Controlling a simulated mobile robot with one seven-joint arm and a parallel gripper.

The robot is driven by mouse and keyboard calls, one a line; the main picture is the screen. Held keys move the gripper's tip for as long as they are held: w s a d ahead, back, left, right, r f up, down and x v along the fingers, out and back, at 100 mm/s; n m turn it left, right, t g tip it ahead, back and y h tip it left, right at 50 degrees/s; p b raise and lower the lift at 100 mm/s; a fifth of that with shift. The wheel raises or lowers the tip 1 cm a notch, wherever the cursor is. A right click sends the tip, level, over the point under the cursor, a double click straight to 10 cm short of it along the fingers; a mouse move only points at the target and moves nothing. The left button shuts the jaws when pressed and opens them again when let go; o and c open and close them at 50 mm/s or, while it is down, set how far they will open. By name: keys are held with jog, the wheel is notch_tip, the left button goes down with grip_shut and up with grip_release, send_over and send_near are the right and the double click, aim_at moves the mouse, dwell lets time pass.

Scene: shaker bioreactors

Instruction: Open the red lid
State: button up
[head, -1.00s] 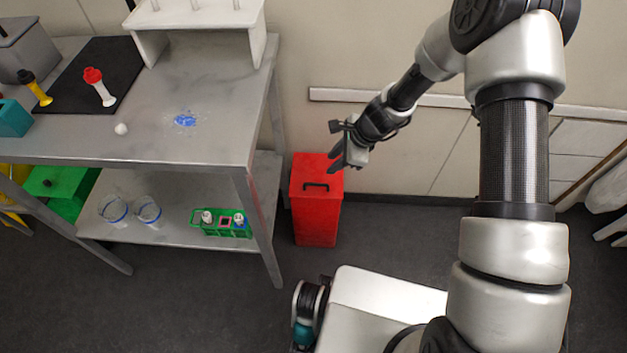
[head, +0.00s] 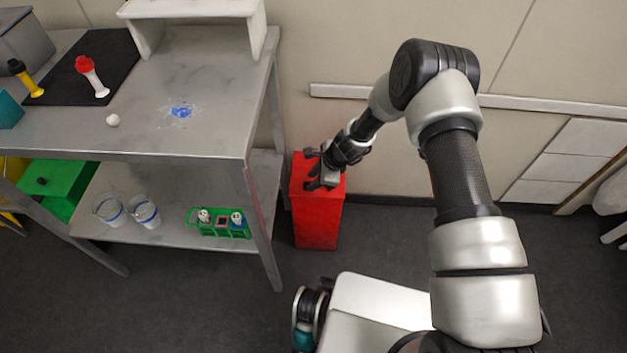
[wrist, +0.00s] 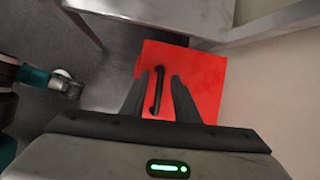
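The red lid (head: 299,171) sits shut on top of a red bin (head: 317,225) standing on the floor, right of the metal table. In the wrist view the lid (wrist: 206,82) is a red square with a black bar handle (wrist: 157,92). My gripper (head: 316,182) is over the lid and hides the handle in the head view. In the wrist view my gripper (wrist: 160,75) is open, its two dark fingers on either side of the handle with gaps. I cannot tell how far the fingertips are above the lid.
The metal table (head: 215,135) stands just left of the bin, with a leg close to it. Its lower shelf holds a green rack (head: 220,223) and two clear beakers (head: 144,212). The beige wall (head: 400,190) is behind the bin. Floor in front of the bin is clear.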

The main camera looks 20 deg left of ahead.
grip_shut()
dwell(1.5)
